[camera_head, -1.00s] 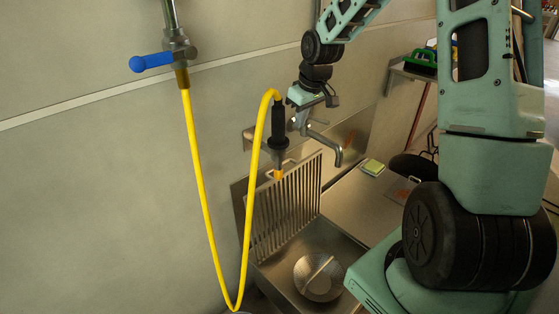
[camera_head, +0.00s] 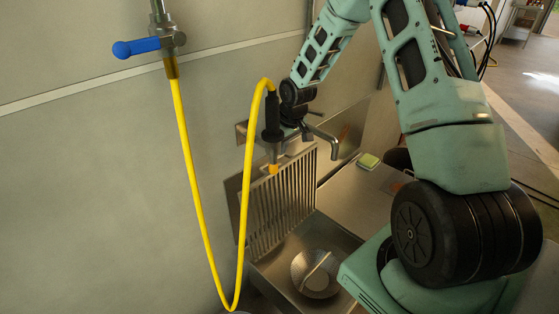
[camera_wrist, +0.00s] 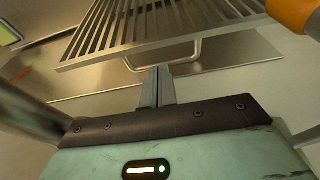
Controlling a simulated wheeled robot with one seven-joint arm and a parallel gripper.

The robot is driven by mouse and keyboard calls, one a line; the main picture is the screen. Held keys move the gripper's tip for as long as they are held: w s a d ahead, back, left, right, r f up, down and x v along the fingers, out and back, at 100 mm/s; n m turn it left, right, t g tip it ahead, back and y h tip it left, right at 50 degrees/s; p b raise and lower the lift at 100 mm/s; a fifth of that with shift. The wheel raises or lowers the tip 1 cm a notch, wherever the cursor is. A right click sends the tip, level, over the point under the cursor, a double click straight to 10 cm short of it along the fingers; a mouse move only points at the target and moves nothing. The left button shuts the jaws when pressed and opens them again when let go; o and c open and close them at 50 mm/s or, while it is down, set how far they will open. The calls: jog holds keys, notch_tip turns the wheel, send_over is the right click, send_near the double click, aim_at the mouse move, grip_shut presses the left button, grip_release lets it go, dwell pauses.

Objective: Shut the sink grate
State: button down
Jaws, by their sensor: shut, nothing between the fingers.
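The slatted metal sink grate (camera_head: 280,205) stands raised, nearly upright, at the wall side of the open sink basin (camera_head: 330,240). In the wrist view the grate (camera_wrist: 175,25) fills the upper part, with its wire handle (camera_wrist: 165,62) along its near edge. My gripper (camera_wrist: 158,72) is shut and empty, its fingertips close to the handle; I cannot tell whether they touch it.
A yellow hose (camera_head: 193,180) with a black spray nozzle (camera_head: 272,125) hangs in front of the grate. A faucet (camera_head: 325,140) juts out beside my wrist. A round metal piece (camera_head: 315,272) lies in the basin. The counter (camera_head: 355,200) to the right holds a sponge (camera_head: 368,161).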

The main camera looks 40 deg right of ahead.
aim_at(280, 158)
jog(key=x, duration=0.5)
jog(key=shift+f, duration=0.2)
